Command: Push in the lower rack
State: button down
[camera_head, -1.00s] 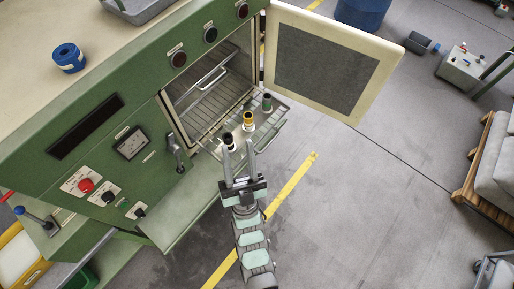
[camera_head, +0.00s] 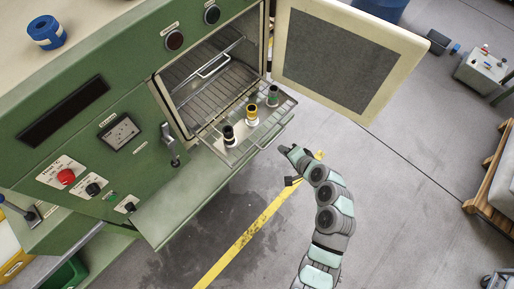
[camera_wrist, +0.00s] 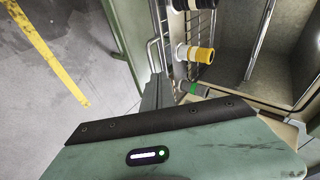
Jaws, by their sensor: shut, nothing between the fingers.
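The lower rack (camera_head: 266,130) is a wire shelf sticking out of the open chamber of the green machine (camera_head: 72,143). On it stand a black-topped container (camera_head: 228,136), a yellow-topped one (camera_head: 252,114) and a green-topped one (camera_head: 272,96). My gripper (camera_head: 283,150) is shut and empty, just outside the rack's front edge on its right side. I cannot tell whether it touches the rack. In the wrist view, the rack's wire edge (camera_wrist: 155,50) and the yellow-topped container (camera_wrist: 195,54) lie beyond the gripper's body.
The chamber door (camera_head: 340,62) stands wide open to the right. An upper rack with a handle (camera_head: 213,66) sits inside the chamber. A latch lever (camera_head: 170,144) is left of the opening. The floor with a yellow line (camera_head: 245,238) is clear in front.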

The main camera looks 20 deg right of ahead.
jog(key=s+a+g+y, duration=0.1)
jog(key=s+a+y, duration=0.1)
jog(key=s, duration=0.1)
jog(key=p, duration=0.2)
send_near(252, 148)
jog(key=x, duration=0.5)
jog(key=shift+w+f, duration=0.25)
jog(key=shift+w, duration=0.15)
